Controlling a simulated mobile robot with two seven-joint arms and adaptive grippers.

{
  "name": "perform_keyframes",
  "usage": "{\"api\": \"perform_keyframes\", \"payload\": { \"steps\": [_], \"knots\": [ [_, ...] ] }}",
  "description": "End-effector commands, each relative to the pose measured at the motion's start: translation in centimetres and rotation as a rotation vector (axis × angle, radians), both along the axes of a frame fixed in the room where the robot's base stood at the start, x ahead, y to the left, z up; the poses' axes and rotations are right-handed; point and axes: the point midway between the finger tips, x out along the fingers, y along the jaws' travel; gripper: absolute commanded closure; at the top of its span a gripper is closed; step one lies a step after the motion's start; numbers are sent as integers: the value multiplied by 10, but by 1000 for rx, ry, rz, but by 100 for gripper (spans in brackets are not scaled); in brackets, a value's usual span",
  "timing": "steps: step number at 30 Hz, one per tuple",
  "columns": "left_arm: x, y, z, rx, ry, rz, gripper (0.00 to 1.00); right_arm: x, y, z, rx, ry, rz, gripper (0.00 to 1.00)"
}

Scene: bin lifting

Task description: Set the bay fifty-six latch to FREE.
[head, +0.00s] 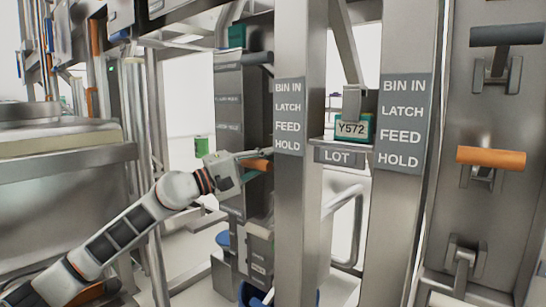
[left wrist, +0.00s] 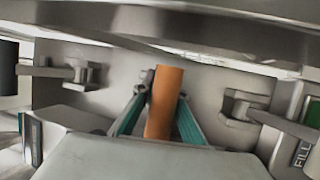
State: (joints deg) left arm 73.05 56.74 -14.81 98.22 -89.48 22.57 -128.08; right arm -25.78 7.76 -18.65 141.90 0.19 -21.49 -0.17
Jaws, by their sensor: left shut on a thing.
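An orange latch handle (head: 257,164) sticks out from the grey panel behind the left post. My left gripper (head: 260,173) has its teal fingers around this handle. In the left wrist view the orange handle (left wrist: 164,103) lies between the two fingers of my left gripper (left wrist: 162,108), which are shut on it. Another orange handle (head: 491,158) stands out horizontally on the right panel, with nothing touching it. No bay fifty-six number or FREE mark is readable. My right gripper is not in view.
Grey label plates reading BIN IN, LATCH, FEED, HOLD are on the left post (head: 289,117) and right post (head: 404,122). A green Y572 bin (head: 352,128) sits above a LOT plate (head: 337,156). In the left wrist view, brackets flank the handle: left bracket (left wrist: 82,74), right bracket (left wrist: 240,106).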

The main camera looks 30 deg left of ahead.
Motion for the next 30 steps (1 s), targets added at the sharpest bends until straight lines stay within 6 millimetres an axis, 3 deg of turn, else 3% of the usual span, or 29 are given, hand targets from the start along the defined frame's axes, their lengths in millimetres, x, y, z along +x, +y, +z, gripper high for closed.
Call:
{"api": "perform_keyframes", "payload": {
  "steps": [1,5,6,8,22,30],
  "knots": [
    [4,-2,-22,0,37,-7,100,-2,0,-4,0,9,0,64],
    [4,-2,-22,0,37,-7,100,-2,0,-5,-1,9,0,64],
    [4,-2,-22,0,37,-7,83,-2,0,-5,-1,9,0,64],
    [4,-2,-21,0,35,-6,69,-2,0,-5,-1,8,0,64],
    [-1,0,-9,1,16,-3,69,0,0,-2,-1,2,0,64],
    [-25,13,-16,1,19,-2,69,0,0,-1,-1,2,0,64]
  ]
}}
